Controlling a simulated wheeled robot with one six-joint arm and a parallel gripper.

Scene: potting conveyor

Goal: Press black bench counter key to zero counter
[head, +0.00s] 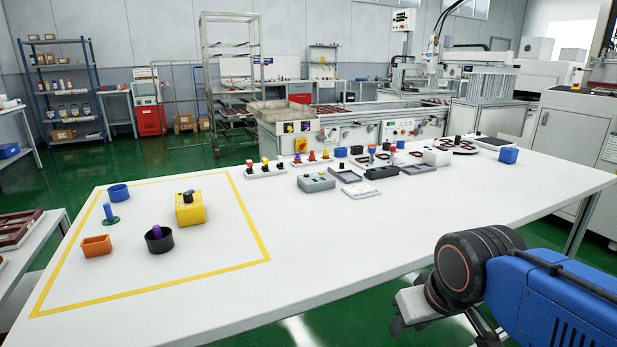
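I cannot tell for certain which unit is the bench counter. A grey box (316,181) with small controls on its top, one of them greenish, sits mid-bench. A yellow box (190,211) with a black knob-like top (188,196) stands inside the yellow-taped area at left. Key markings are too small to read. My gripper (404,312) is partly in view at the bench's front edge, lower right, well apart from both boxes. Its fingertips are not clear, so its opening cannot be told.
The white bench (330,235) is clear in its middle and front. Several button strips and small parts line the back edge.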

